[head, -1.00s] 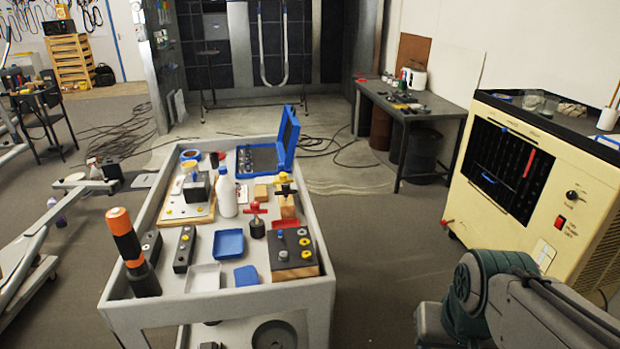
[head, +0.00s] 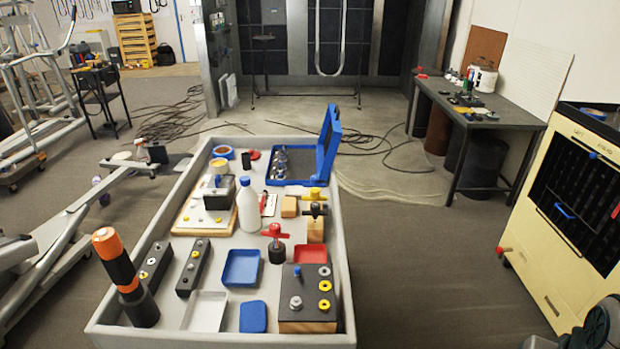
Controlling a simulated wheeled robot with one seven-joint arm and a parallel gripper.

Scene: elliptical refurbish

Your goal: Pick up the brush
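I cannot pick out a brush for certain in the head view. Small tools and items lie on the dark workbench (head: 487,119) at the back right, too small to name surely. The grey cart (head: 348,285) in front of me holds many parts, none clearly a brush. My gripper is not in view; only a piece of my arm shows at the bottom right corner.
On the cart stand an orange-black flashlight-like cylinder (head: 118,262), a white bottle (head: 248,206), an open blue case (head: 327,145) and blue trays (head: 241,267). A cream machine (head: 540,265) stands at right. Cables (head: 175,118) lie on the floor. Floor between cart and machine is clear.

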